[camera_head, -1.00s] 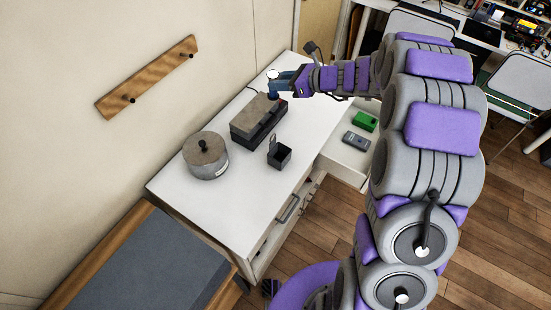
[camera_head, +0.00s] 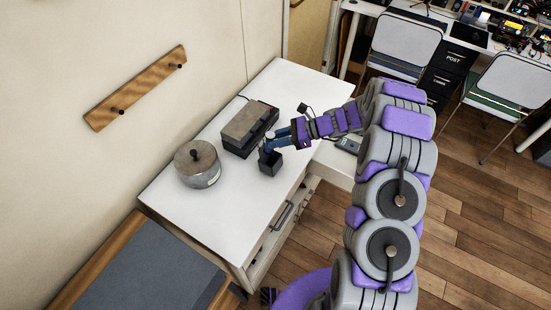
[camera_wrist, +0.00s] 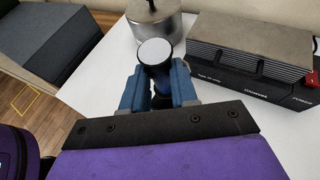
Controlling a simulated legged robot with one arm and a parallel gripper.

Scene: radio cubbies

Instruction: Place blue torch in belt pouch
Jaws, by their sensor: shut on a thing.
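An open drawer (camera_head: 333,162) holds a grey device (camera_head: 348,144). The cabinet's front part is clear.

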